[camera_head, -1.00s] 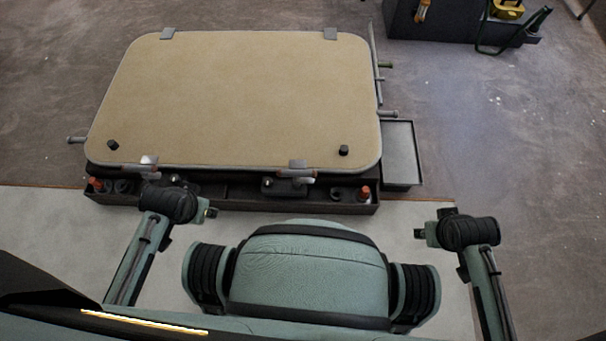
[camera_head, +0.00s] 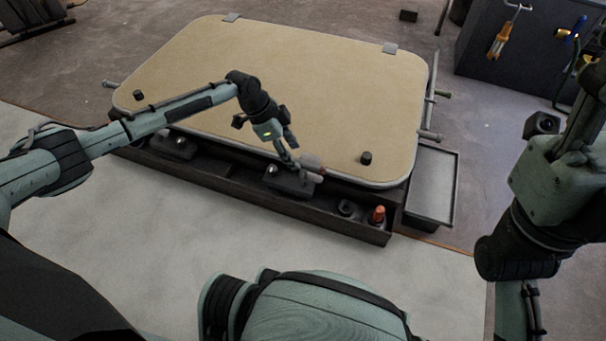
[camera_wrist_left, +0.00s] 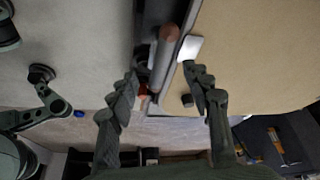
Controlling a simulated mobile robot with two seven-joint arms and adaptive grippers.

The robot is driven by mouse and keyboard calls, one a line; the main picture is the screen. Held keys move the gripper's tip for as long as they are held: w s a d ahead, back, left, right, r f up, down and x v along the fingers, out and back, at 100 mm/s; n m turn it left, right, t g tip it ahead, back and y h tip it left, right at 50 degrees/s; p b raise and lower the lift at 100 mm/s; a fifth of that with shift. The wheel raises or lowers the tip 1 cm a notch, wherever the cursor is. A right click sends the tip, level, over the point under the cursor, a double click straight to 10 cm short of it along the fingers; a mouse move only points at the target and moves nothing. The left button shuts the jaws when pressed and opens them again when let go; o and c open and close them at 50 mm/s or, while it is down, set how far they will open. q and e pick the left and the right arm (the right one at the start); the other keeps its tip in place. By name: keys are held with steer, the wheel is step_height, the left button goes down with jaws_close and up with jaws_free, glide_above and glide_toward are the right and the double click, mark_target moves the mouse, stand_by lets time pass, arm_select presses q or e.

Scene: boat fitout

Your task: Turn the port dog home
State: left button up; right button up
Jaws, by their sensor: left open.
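The pale tan hatch lid (camera_head: 290,85) lies over a dark frame. A dog with a brownish-pink handle end (camera_head: 312,165) sits at its near edge, right of centre. My left gripper (camera_head: 289,153) is open above that dog, fingers pointing down. In the left wrist view, a grey bar with a brown rounded end (camera_wrist_left: 169,33) runs between my two spread fingers (camera_wrist_left: 163,88); I cannot tell whether they touch it. A left near-edge fitting (camera_head: 181,143) is partly hidden by my left arm. My right arm stands at the right; its gripper does not show.
A dark trough (camera_head: 340,215) along the near edge holds an orange-topped item (camera_head: 378,214). A grey tray (camera_head: 432,185) stands right of the lid. Black knobs (camera_head: 366,158) stick up from the lid. A dark cabinet (camera_head: 520,50) with hanging tools stands at back right.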

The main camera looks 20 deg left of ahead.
mark_target(299, 162)
arm_select(q)
steer(key=b+x, duration=0.2)
steer(key=x, duration=0.5)
steer(key=shift+w+f+b, duration=0.1)
steer(key=shift+f+b, duration=0.2)
